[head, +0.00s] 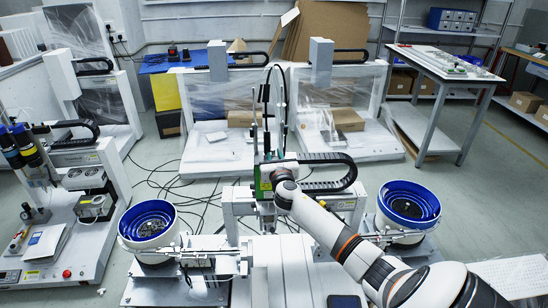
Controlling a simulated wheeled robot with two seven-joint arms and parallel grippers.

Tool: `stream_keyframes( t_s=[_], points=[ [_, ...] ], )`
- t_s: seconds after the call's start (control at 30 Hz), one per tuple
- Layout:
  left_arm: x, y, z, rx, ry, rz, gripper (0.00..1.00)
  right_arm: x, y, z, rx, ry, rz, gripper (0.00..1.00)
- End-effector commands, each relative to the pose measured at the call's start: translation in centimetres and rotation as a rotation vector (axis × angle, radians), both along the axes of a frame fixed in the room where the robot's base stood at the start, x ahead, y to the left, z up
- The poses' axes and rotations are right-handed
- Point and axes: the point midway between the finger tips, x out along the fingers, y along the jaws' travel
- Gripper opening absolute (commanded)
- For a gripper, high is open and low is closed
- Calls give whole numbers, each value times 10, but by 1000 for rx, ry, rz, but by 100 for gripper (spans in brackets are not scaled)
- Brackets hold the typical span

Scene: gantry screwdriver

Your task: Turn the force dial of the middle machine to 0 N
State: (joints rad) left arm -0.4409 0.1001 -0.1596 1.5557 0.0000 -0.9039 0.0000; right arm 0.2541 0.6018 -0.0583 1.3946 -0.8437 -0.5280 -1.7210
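The middle machine (284,262) is a white gantry screwdriver in front of me, with a black cable chain and a dark vertical screwdriver unit. Its force dial cannot be made out. My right arm comes in from the lower right, and its gripper (272,178) is at the screwdriver unit, beside a green part (264,186). The fingers are too small and covered by the wrist to tell whether they are open or touching anything. My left gripper is out of view.
Blue-rimmed bowl feeders stand left (148,222) and right (410,205) of the middle machine. Another machine (50,243) stands at the left. White machines (215,150) stand behind, with cables on the floor. A table (444,66) is at the back right. Floor at the right is open.

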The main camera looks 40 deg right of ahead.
Motion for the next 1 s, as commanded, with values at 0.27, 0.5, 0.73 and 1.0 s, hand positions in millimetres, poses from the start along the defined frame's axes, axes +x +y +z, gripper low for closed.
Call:
stream_keyframes(
  t_s=[0.27,0.5,0.73,1.0],
  points=[
    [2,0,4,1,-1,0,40,5,-3,0,1,0,1,23],
    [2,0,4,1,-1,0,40,5,-3,0,1,0,1,0],
    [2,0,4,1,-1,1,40,4,-3,0,1,1,7,0],
    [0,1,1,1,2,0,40,3,-6,0,-4,4,100,0]
  ],
)
